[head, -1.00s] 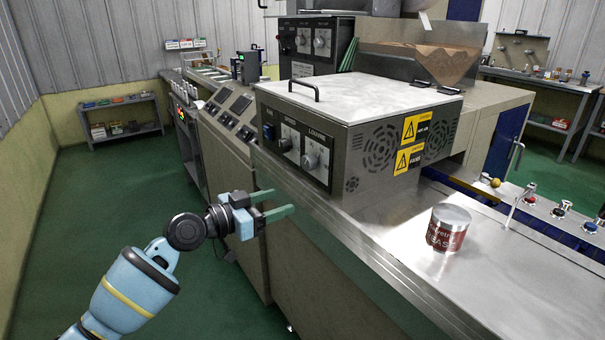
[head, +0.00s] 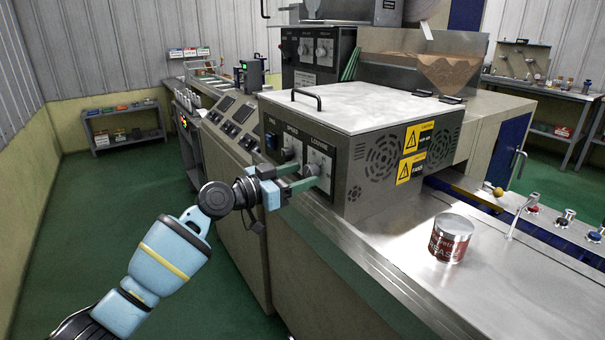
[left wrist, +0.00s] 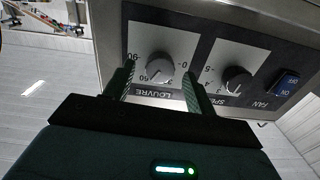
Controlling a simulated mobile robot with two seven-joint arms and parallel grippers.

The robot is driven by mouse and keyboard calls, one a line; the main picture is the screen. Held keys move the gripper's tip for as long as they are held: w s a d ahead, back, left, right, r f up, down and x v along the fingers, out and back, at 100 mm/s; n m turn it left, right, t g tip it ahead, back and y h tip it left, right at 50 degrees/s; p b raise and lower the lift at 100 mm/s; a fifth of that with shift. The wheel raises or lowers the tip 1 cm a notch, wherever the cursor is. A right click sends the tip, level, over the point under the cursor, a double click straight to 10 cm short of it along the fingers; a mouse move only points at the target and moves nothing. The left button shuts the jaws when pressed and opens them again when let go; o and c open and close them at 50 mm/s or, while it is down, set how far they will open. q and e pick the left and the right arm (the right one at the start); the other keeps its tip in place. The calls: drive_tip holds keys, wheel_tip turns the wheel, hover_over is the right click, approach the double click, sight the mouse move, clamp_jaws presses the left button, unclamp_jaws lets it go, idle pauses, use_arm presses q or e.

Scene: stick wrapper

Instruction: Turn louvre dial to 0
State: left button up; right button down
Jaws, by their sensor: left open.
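In the head view the louvre dial (head: 313,170) is partly covered by my fingers. My left gripper (head: 304,176) is open at the panel. In the left wrist view its green fingers (left wrist: 158,83) stand on either side of the louvre dial, with gaps to it. The knob's pointer setting is too small to read surely. My right gripper is not in view.
The speed dial (left wrist: 236,80) and blue fan switch (left wrist: 285,84) sit beside the louvre dial on the same panel. The white-topped box (head: 360,100) carries the panel. A grease tin (head: 451,238) stands on the steel bench to the right.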

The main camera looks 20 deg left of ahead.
use_arm(q)
drive_tip(key=shift+w+d, duration=0.45)
drive_tip(key=shift+w, duration=0.1)
drive_tip(key=shift+c, duration=0.4)
drive_tip(key=c, duration=0.9)
